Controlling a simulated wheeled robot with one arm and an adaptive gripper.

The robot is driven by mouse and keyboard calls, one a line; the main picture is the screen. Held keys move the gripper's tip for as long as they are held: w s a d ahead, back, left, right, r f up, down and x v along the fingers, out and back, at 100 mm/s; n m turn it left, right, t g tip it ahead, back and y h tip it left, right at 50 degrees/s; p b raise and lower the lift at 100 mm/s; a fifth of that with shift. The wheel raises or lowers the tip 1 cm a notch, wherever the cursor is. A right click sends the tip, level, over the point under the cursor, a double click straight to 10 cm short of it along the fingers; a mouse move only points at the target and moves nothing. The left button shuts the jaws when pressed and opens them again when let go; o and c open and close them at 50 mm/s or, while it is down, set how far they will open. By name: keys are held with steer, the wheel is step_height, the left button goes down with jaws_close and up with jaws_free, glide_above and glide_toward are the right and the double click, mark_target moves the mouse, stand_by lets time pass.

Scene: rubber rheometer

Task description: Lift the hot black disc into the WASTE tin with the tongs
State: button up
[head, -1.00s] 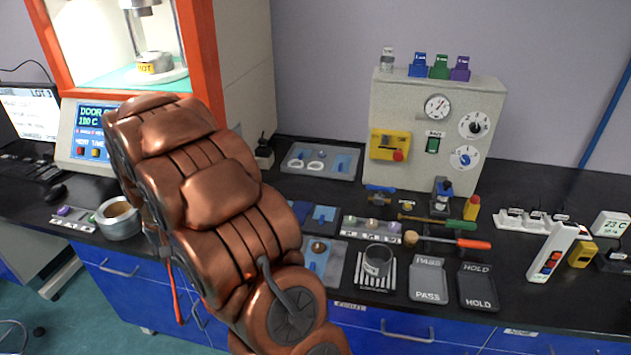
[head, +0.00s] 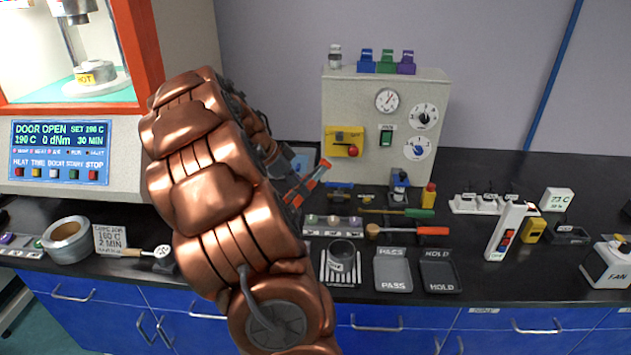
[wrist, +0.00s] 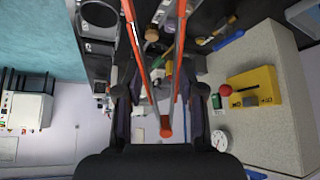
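My gripper (head: 290,178) is at the far side of my copper arm, above the bench and left of the grey control box. In the wrist view my gripper (wrist: 166,95) is shut on the red-orange tongs (wrist: 137,50). Their two arms spread toward the top edge, and their tips are out of that view. The tongs (head: 318,172) show partly in the head view. I cannot make out the black disc. The rheometer's open chamber shows a die marked HOT (head: 95,73).
A grey control box (head: 350,105) stands behind the tools. A metal pot (head: 67,240) stands at left.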

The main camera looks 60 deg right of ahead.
steer(key=s, duration=0.1)
steer(key=s+d+r+m+g, duration=0.1)
steer(key=s+m, duration=0.1)
steer(key=s, duration=0.1)
steer(key=shift+d+r+y, duration=0.15)
steer(key=shift+d+y, duration=0.15)
steer(key=shift+d, duration=0.1)
steer(key=shift+w+f, duration=0.1)
steer(key=shift+f, duration=0.1)
step_height(320, 180, down, 10)
steer(key=b, duration=0.3)
steer(key=shift+r, duration=0.15)
stand_by(0.5)
stand_by(0.4)
jaws_close()
step_height(320, 180, up, 12)
stand_by(1.0)
